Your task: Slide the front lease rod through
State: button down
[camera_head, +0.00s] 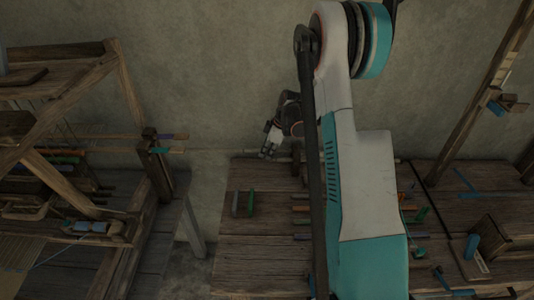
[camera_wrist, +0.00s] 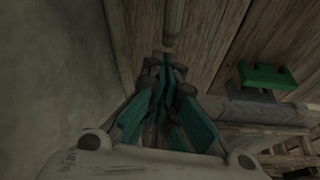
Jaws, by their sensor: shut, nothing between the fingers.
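My gripper (camera_head: 266,153) is over the back edge of the wooden table in the head view. In the wrist view its teal fingers (camera_wrist: 168,72) are shut together with nothing between them. A thin round rod (camera_wrist: 173,22) lies just beyond the fingertips, apart from them or barely touching; I cannot tell. I cannot tell whether it is the front lease rod. On the loom (camera_head: 125,90) at left, one rod with a purple end (camera_head: 174,136) and one with an orange end (camera_head: 172,150) stick out past the right post. My arm hides part of the table.
A green block (camera_head: 250,203) and a grey block (camera_head: 236,204) stand on the table (camera_head: 255,250); the green one also shows in the wrist view (camera_wrist: 265,77). Several coloured sticks (camera_head: 301,208) lie partly behind my arm. A wall is behind. The table's front left is clear.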

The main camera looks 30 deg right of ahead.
notch_tip(320, 180, up, 10)
jog(key=p, duration=0.2)
jog(key=shift+w+a+f, duration=0.1)
dwell(0.3)
dwell(1.1)
